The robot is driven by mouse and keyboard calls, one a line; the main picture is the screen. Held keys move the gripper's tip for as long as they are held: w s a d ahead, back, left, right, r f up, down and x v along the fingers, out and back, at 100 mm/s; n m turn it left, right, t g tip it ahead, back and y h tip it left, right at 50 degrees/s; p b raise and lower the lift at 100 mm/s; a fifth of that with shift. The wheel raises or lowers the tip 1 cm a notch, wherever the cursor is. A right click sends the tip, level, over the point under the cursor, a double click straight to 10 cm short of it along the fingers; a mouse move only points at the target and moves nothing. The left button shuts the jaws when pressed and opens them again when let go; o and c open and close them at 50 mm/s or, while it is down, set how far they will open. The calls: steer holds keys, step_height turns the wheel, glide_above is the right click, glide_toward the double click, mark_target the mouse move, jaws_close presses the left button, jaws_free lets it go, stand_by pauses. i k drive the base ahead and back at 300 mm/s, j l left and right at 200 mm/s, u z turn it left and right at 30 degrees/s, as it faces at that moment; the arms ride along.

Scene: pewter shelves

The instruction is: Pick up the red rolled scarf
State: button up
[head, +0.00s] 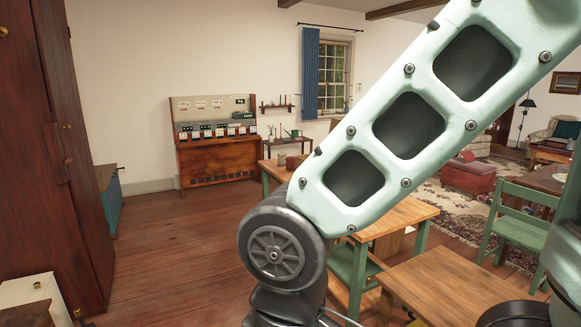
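I cannot make out the red rolled scarf for certain. A small red item (467,156) rests on top of the red ottoman (468,177) at the right, too small to identify. A small dark reddish object (292,162) sits on the wooden desk with green legs, partly hidden by my arm; I cannot tell what it is. My arm crosses the view from the upper right to the lower middle. My gripper is out of view.
A wooden desk (405,215) stands behind my arm with a green chair. Another wooden table (450,287) is at the lower right. A tall dark red cabinet (50,130) lines the left. Wooden floor (165,245) is clear toward the console (217,150) at the back wall.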

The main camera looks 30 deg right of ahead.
mark_target(290, 161)
steer(key=i+z, duration=0.15)
steer(key=i, duration=3.5)
steer(key=i+j+z, duration=0.2)
steer(key=i+z, duration=0.3)
steer(key=i, duration=0.15)
steer(key=i+j+z, duration=0.45)
steer(key=i, duration=0.15)
steer(key=i+j+z, duration=1)
steer(key=j, duration=0.5)
steer(key=k+l, duration=0.05)
steer(key=k, duration=0.05)
